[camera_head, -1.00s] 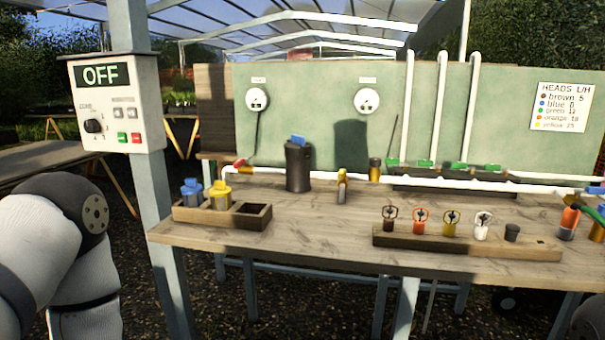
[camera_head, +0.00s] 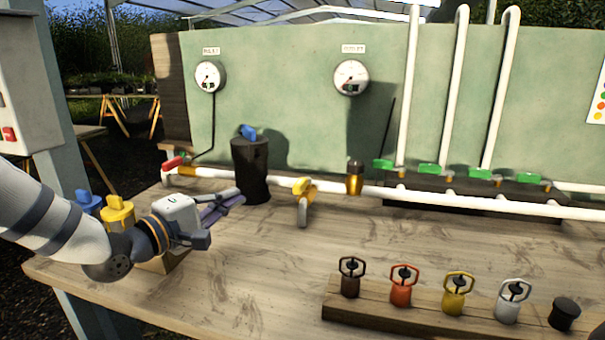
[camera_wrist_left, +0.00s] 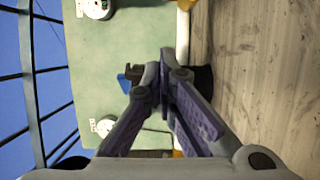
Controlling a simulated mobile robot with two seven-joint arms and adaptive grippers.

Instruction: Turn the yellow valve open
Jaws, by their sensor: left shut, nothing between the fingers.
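The yellow valve (camera_head: 303,187) sits on the white pipe in the middle of the bench, above a short stub that points toward me. Its yellow handle is small here, and I cannot tell its exact angle. My left gripper (camera_head: 236,197) is shut and empty. It is left of the yellow valve, apart from it, in front of the black canister (camera_head: 251,170) with a blue top. My right gripper is out of view.
A red-handled valve (camera_head: 173,162) is at the pipe's left end. An amber-bodied fitting (camera_head: 355,178) stands right of the yellow valve, then several green valves. A wooden block (camera_head: 400,319) with sprinkler heads lies in front. The bench between is clear.

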